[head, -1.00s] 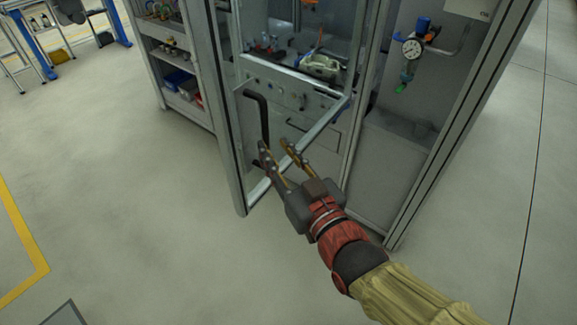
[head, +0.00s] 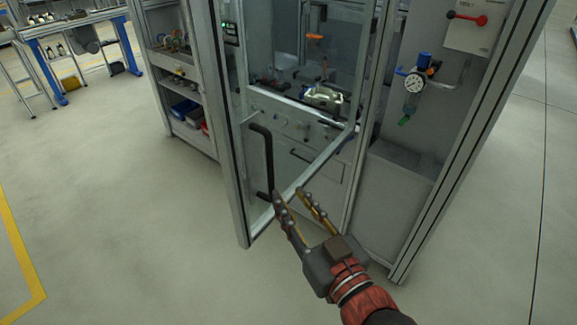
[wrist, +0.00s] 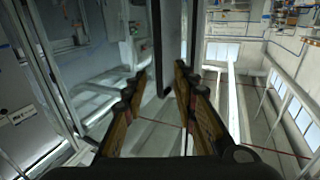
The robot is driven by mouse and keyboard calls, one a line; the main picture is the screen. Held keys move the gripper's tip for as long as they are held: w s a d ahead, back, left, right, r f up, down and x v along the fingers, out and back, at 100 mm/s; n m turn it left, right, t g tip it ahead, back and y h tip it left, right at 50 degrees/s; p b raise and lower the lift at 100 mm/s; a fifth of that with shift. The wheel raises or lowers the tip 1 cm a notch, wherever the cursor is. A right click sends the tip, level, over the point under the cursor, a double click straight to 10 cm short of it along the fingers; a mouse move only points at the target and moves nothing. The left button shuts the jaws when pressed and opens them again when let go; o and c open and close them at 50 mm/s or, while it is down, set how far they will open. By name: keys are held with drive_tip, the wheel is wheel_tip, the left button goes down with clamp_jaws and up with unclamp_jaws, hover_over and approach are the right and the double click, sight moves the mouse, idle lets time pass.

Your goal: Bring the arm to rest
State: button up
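My gripper (head: 289,194) is in the lower middle of the head view, at the end of my arm, which comes in from the bottom right. Its two fingers are apart with nothing between them. The fingertips are close to the lower end of a black bar handle (head: 268,158) on a framed clear door (head: 240,170). The door stands swung out from a machine cabinet. In the wrist view both fingers of my gripper (wrist: 160,70) are spread, and the dark handle (wrist: 166,45) shows beyond them. Whether a finger touches the handle cannot be told.
The cabinet's right bay (head: 400,190) holds a gauge (head: 415,83) and a red-handled switch (head: 468,17). A shelf unit with bins (head: 187,110) stands left of the door. A blue-legged workbench (head: 85,30) is at the back left. The floor at left and right is clear.

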drive_tip(key=s+d+f+g+h, duration=0.2)
drive_tip(key=f+g, duration=0.1)
drive_tip(key=f, duration=0.3)
drive_tip(key=s+d+f+g+h, duration=0.1)
drive_tip(key=s+f+g, duration=0.15)
drive_tip(key=f, duration=0.25)
drive_tip(key=s+d+r+m+g+h, duration=0.2)
drive_tip(key=s+d+m+g+h, duration=0.1)
drive_tip(key=d, duration=0.8)
drive_tip(key=shift+s+d+m+g+h, duration=0.4)
drive_tip(key=shift+s+m+g, duration=0.3)
drive_tip(key=shift+s+g, duration=0.5)
